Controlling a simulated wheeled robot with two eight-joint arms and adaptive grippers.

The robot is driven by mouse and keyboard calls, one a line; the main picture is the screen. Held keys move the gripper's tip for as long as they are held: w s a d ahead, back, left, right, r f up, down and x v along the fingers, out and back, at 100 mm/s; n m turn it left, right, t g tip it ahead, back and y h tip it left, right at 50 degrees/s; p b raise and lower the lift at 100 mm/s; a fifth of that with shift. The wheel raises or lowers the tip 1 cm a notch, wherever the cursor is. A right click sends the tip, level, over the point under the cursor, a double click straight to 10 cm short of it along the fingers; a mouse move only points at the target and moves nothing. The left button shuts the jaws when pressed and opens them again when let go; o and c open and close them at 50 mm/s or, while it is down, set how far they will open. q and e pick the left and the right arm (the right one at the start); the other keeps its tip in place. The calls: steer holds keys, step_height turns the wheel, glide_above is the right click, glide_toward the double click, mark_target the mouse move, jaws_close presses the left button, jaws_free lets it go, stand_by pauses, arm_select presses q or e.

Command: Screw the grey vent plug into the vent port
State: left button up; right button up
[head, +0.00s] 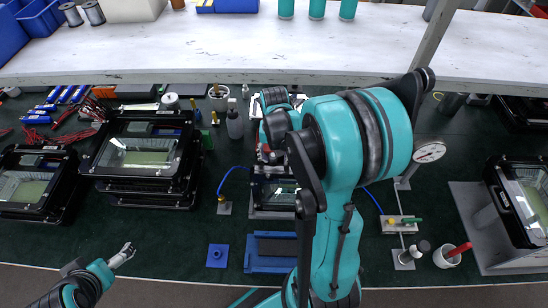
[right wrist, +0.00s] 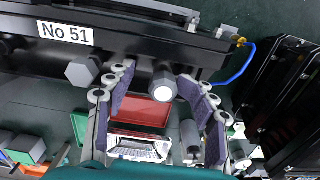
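A black floodlight housing (head: 275,188) stands at the middle of the bench, partly hidden by my right arm. The right wrist view shows its dark side (right wrist: 140,45) with a "No 51" label. Two grey hexagonal fittings stick out from it: one at the left (right wrist: 82,72) and one with a bright round end (right wrist: 165,84). I cannot tell which is the vent plug; the vent port is not clearly visible. My right gripper (right wrist: 158,88) is open, its fingers apart on either side of the bright-ended fitting, with visible gaps. My left gripper (head: 124,254) is at the front left, away from the housing.
More housings stand at the left (head: 140,150) and right (head: 525,195). A blue tray (head: 270,252) and small blue block (head: 218,255) lie near the front edge. A pressure gauge (head: 430,152) and a cup with a red handle (head: 450,256) are on the right. A shelf (head: 220,55) spans the back.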

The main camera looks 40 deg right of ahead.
mark_target(273, 156)
steer(key=shift+w+a, duration=0.1)
steer(key=shift+a, duration=0.1)
stand_by(0.3)
step_height(273, 156, up, 7)
steer(key=p, duration=0.5)
steer(key=shift+r, duration=0.1)
stand_by(0.4)
